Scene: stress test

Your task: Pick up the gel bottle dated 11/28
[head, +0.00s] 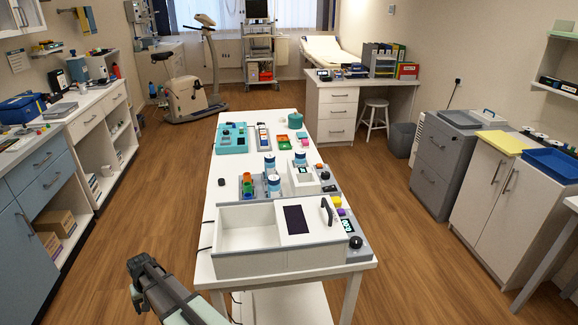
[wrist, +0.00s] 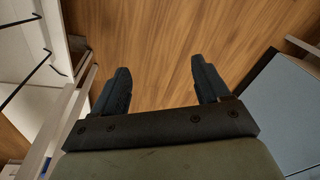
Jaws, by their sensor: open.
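Several white bottles with blue parts stand on the middle of the white table: one at the back (head: 269,165), one in front of it (head: 273,187) and one to the right (head: 300,159). They may be the gel bottles. Any dates on them are too small to read, so I cannot tell which is dated 11/28. My gripper (head: 143,272) is low at the front left of the head view, off the table's left edge and well apart from the bottles. In the wrist view my gripper (wrist: 160,65) has its dark fingers spread, with only wooden floor between them.
A white-and-grey box device with a handle (head: 250,262) fills the table's near end. A smaller device (head: 304,182) stands beside the bottles. A teal tray (head: 232,138) and small coloured containers lie farther back. The table's left strip (head: 220,170) is mostly clear. Blue cabinets (head: 25,245) stand left.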

